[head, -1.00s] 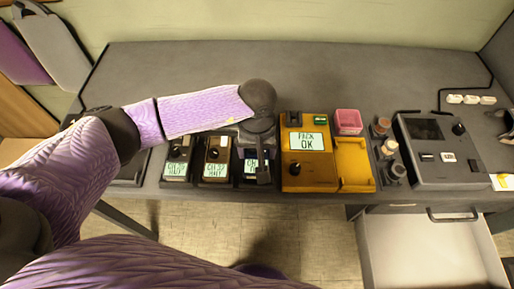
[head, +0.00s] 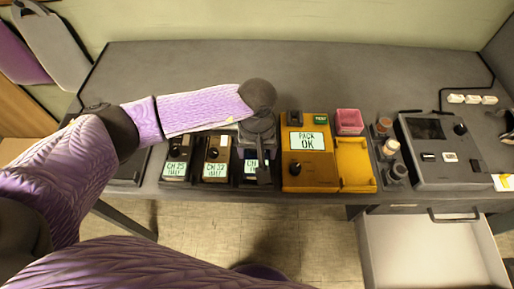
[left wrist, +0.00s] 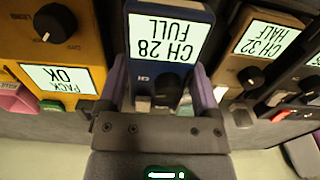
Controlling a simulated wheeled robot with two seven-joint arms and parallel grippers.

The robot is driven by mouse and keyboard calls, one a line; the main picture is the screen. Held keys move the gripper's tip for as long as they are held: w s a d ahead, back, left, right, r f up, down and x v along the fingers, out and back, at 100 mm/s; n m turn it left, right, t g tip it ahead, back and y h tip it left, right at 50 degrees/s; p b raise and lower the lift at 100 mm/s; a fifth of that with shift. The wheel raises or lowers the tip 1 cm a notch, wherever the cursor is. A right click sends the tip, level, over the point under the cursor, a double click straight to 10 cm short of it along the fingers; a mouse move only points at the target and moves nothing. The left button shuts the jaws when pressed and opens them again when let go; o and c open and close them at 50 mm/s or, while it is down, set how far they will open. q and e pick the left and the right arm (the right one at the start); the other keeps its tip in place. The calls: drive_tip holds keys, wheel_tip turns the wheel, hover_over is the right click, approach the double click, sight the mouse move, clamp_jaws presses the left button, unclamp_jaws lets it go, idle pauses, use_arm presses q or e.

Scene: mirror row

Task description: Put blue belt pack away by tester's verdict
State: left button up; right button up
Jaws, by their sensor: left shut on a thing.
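The blue belt pack (left wrist: 165,55) fills the middle of the left wrist view, its screen reading CH 28 FULL. My left gripper (left wrist: 160,92) is shut on it, one finger along each side. In the head view the blue pack (head: 251,168) is mostly hidden under my left gripper (head: 260,165), at the right end of a row of packs. The yellow tester (head: 308,172) stands just right of it, and its screen reads PACK OK. The tester's yellow bay (head: 354,165) looks empty. My right gripper is not in view.
Two other packs, one (head: 176,158) and another reading CH 32 HALF (head: 215,158), stand to the left. A pink bin (head: 348,121), small knobs or bottles (head: 390,148) and a grey console (head: 445,150) stand to the right. An open drawer (head: 430,245) juts below the bench. The back of the bench is clear.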

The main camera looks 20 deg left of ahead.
use_arm(q)
drive_tip(key=shift+f+b, duration=0.9)
drive_tip(key=shift+f, duration=0.15)
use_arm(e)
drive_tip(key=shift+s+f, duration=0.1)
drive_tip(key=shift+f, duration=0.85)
use_arm(q)
drive_tip(key=o, duration=1.2)
wheel_tip(320, 180, up, 5)
drive_tip(key=shift+w+f+p, duration=0.1)
drive_tip(key=shift+p, duration=0.7)
wheel_tip(320, 180, up, 5)
drive_tip(key=shift+f+p, duration=0.1)
drive_tip(key=shift+p, duration=0.35)
drive_tip(key=shift+r, duration=0.25)
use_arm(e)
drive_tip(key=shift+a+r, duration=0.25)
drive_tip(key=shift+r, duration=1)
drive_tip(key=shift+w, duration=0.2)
